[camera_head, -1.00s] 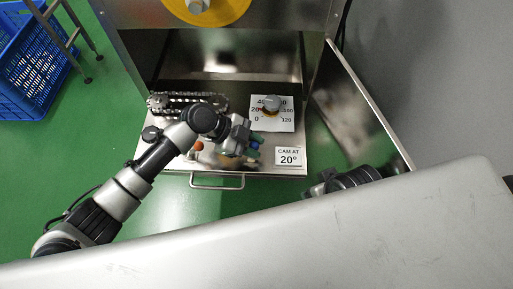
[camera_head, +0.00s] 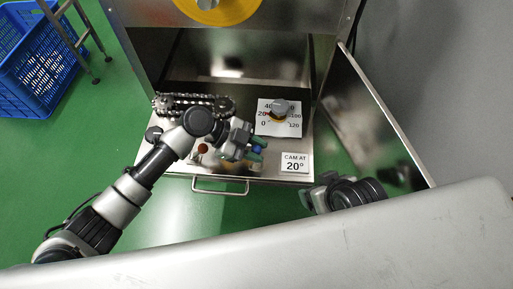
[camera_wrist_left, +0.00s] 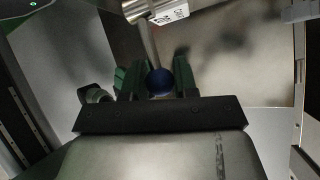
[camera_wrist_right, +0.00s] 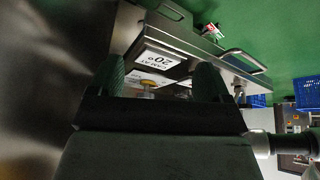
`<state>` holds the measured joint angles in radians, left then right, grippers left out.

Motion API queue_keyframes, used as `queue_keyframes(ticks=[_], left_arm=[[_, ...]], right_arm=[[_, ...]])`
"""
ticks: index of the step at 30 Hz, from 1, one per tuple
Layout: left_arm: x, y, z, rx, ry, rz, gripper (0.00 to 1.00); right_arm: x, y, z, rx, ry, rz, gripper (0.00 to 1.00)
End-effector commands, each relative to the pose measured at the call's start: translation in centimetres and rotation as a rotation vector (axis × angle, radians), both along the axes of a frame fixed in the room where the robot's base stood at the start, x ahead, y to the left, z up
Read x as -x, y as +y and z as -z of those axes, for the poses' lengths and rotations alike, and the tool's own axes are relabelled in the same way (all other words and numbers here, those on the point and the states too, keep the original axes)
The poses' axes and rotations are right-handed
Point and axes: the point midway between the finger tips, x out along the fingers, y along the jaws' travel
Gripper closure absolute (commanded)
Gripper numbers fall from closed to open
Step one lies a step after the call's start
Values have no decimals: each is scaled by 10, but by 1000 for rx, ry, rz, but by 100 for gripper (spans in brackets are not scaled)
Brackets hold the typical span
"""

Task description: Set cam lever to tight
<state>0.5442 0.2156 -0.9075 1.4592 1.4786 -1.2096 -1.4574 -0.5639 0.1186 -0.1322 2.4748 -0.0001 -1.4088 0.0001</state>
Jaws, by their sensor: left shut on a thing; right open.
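A cam lever shows in the left wrist view as a metal rod (camera_wrist_left: 148,42) with a round blue knob (camera_wrist_left: 159,82) at its end. The knob also shows in the head view (camera_head: 257,150). My left gripper (camera_head: 258,148) is shut on the blue knob, with a green finger on each side in the left wrist view (camera_wrist_left: 158,80). A card (camera_head: 295,162) reads "CAM AT 20°". My right gripper (camera_wrist_right: 160,82) is open and empty, in front of the machine.
A tray handle (camera_head: 220,190) sticks out in front. An open metal door (camera_head: 365,115) stands at right. A blue crate (camera_head: 40,75) is on the green floor.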

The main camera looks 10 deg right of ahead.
Motion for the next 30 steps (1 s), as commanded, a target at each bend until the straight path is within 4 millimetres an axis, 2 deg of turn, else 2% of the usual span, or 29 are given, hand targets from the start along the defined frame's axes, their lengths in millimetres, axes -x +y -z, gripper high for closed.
queue_keyframes(ticks=[3, 4, 8, 16, 20, 27, 30], left_arm=[[-1, 0, 0, 0, -1, -2, 100], [-1, 0, 0, 0, -1, -2, 67], [-1, 0, 0, 0, -1, -1, 47], [0, 1, 0, -1, 0, 0, 46], [-3, 8, -5, -1, -1, -1, 46], [-17, 45, -30, -2, -2, -4, 46], [-23, 60, -41, -2, -2, -4, 46]], right_arm=[[0, 0, 0, 0, 0, 0, 21], [0, 0, 0, 0, 0, 0, 21], [0, 0, 0, 1, 0, 0, 21], [0, 0, 0, 1, 1, 1, 21], [2, -1, -1, 4, 16, 1, 21], [26, -8, 3, 30, 154, 12, 21], [29, -9, 2, 34, 175, 14, 21]])
